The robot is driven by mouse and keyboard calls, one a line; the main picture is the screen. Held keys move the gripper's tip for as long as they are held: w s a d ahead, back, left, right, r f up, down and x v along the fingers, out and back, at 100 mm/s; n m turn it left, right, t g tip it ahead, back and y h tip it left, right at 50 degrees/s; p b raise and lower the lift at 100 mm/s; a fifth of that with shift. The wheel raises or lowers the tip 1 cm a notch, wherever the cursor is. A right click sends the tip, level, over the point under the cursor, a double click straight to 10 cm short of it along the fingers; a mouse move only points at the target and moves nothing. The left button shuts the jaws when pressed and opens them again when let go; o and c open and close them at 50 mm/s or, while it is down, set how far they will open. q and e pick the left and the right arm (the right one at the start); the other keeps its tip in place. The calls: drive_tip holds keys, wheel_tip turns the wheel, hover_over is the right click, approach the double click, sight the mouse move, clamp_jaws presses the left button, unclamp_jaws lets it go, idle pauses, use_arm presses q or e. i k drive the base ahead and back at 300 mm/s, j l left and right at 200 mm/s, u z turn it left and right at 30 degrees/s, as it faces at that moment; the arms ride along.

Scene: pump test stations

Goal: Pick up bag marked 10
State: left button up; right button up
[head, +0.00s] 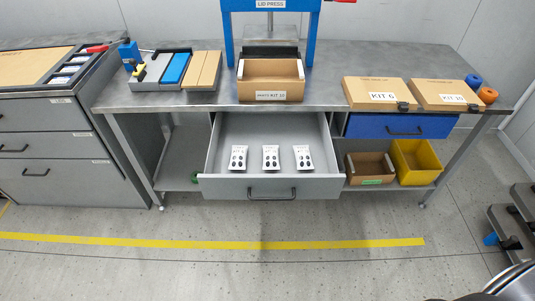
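Three small white bags with dark round marks lie apart in a row in the open grey drawer (225,187) under the middle of the bench. There is a left bag (238,157), a middle bag (271,157) and a right bag (303,157). Their print is too small to read, so I cannot tell which one is marked 10. An open cardboard box (270,82) with a label that seems to read "PARTS KIT 10" stands on the bench above the drawer. Neither of my grippers can be made out in the head view.
A blue lid press (270,8) stands behind the box. Two lidded boxes, KIT 6 (376,92) and KIT 10 (445,94), lie on the bench at right. A yellow bin (417,163) is below. The floor before the drawer is clear.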

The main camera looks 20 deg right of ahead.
sight(303, 162)
drive_tip(key=i+l+z, duration=0.25)
drive_tip(key=i, duration=0.25)
drive_tip(key=i+j+z, duration=0.1)
drive_tip(key=i+z, duration=0.2)
drive_tip(key=i, duration=0.15)
